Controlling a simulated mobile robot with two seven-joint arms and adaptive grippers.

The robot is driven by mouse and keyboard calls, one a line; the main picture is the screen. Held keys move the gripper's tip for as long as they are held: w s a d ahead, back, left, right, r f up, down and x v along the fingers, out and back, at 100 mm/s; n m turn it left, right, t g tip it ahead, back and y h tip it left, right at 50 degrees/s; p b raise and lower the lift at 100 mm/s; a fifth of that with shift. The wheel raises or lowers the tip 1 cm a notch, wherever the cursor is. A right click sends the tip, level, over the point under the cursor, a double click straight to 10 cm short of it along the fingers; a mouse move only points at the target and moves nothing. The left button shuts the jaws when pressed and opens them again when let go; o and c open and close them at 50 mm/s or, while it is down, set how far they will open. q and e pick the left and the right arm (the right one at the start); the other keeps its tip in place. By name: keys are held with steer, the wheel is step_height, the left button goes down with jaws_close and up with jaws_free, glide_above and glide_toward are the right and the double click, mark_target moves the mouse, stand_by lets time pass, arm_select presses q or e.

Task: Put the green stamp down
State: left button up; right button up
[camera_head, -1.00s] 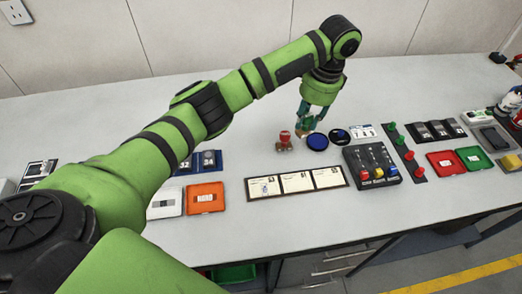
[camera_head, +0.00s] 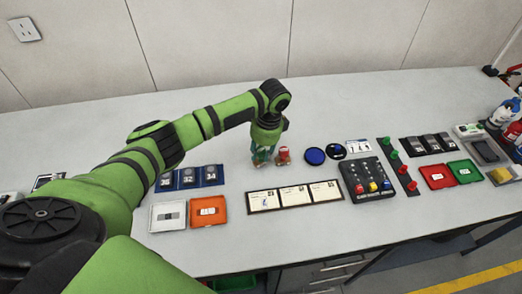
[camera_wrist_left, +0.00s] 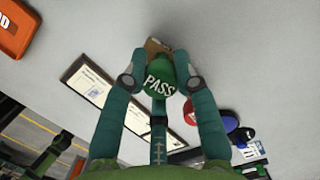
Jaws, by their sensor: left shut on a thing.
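The green stamp (camera_wrist_left: 160,82) has a round knob marked PASS and a brown base. In the left wrist view it sits between the two fingers of my left gripper (camera_head: 261,160), which is shut on it. In the head view the gripper points down close to the table, left of the red stamp (camera_head: 283,156), and its fingers mostly hide the green stamp. I cannot tell whether its base touches the table. The red stamp stands upright; part of it shows in the left wrist view (camera_wrist_left: 191,117).
A blue round pad (camera_head: 315,156) lies right of the red stamp. A three-card strip (camera_head: 294,205) lies in front. Blue numbered plates (camera_head: 187,186) and an orange tray (camera_head: 209,222) are at the left. The table behind the gripper is clear.

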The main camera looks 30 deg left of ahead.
arm_select(q)
steer(key=shift+f, duration=0.5)
steer(key=shift+f, duration=0.1)
steer(key=o, duration=0.9)
steer(key=r, duration=0.4)
steer(key=d+r+b, duration=0.1)
steer(key=r, duration=0.3)
steer(key=r+b, duration=0.1)
steer(key=r, duration=0.3)
steer(key=shift+w+d+r, duration=0.1)
steer(key=shift+w+d, duration=0.2)
